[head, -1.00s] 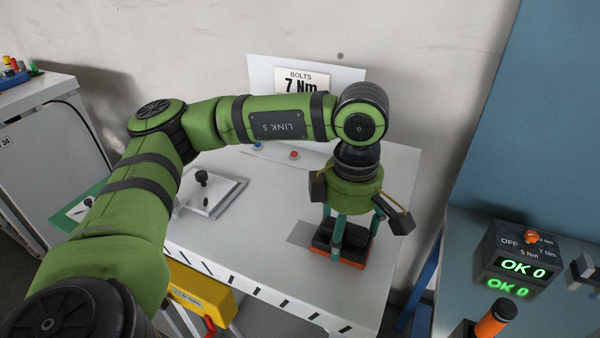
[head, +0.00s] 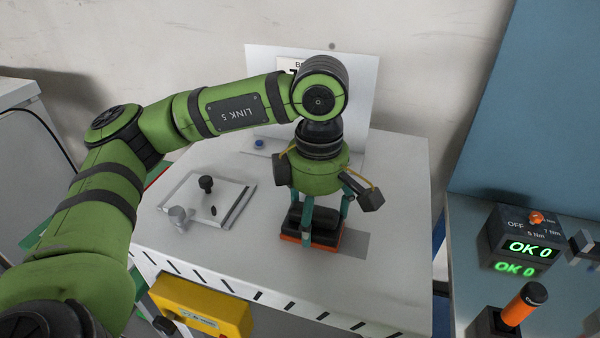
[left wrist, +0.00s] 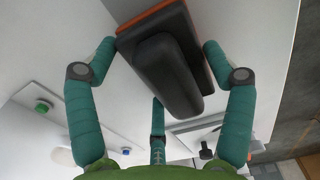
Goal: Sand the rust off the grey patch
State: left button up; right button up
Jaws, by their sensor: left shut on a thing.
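A black sanding block with an orange base (head: 313,224) sits flat on the white table, between the teal fingers of my left gripper (head: 322,220). The gripper points down and is shut on the block's black handle. In the left wrist view the block (left wrist: 168,72) shows between the fingers, with an orange edge at the top. The grey patch (head: 355,245) shows on the tabletop just right of the block. The rest of it is hidden under or behind the block. I see no clear rust on its bare part. My right gripper is not in view.
A light plate with a black knob (head: 206,184) lies left of the block, with a small grey knob (head: 178,218) near it. A white board (head: 355,90) stands at the back. A yellow box (head: 203,308) hangs at the front. A torque display (head: 530,247) stands right.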

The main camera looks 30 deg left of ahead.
aim_at(318, 204)
pick_arm(q)
jog(key=r+p, duration=0.2)
jog(key=r, duration=0.2)
jog(key=shift+d+r, duration=0.1)
jog(key=shift+d, duration=0.1)
jog(key=shift+d+r, duration=0.1)
jog(key=shift+r, duration=0.3)
jog(key=shift+a+r+p, duration=0.25)
jog(key=shift+r+p, duration=0.55)
jog(key=shift+r, duration=0.75)
jog(key=shift+d, duration=0.1)
jog(key=shift+f, duration=0.15)
